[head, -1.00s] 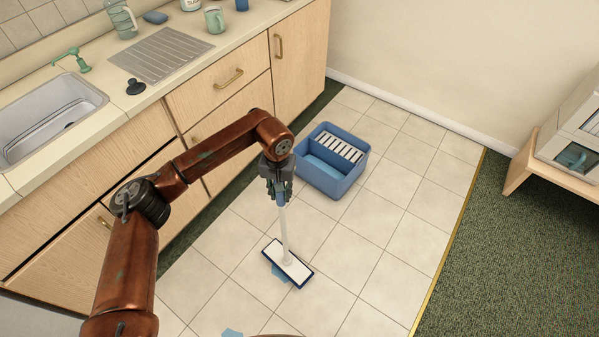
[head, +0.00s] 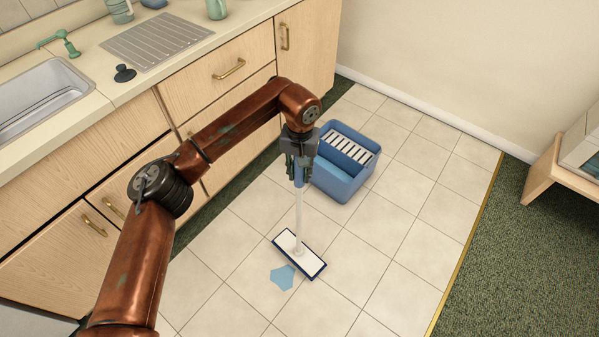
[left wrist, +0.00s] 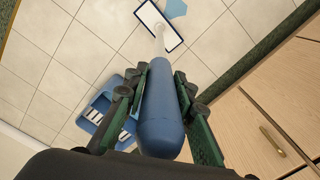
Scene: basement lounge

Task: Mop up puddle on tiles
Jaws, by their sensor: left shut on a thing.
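A mop with a white, dark-edged flat head (head: 299,254) and a pale shaft hangs upright from my left gripper (head: 298,174). In the left wrist view, the gripper (left wrist: 160,82) is shut around the mop's blue handle (left wrist: 161,115). The mop head is low over the tiles; I cannot tell whether it touches them. A small light-blue puddle (head: 283,277) lies just in front of the head's lower-left edge. It also shows in the left wrist view (left wrist: 176,8), beside the mop head (left wrist: 159,24). My right gripper is not in view.
A blue bucket (head: 334,184) with a slatted white wringer stands on the tiles behind the mop. Wooden cabinets (head: 222,140) with a sink (head: 40,98) line the left. A brass strip (head: 466,243) edges the green carpet (head: 520,270) at right. Tiles right of the mop are clear.

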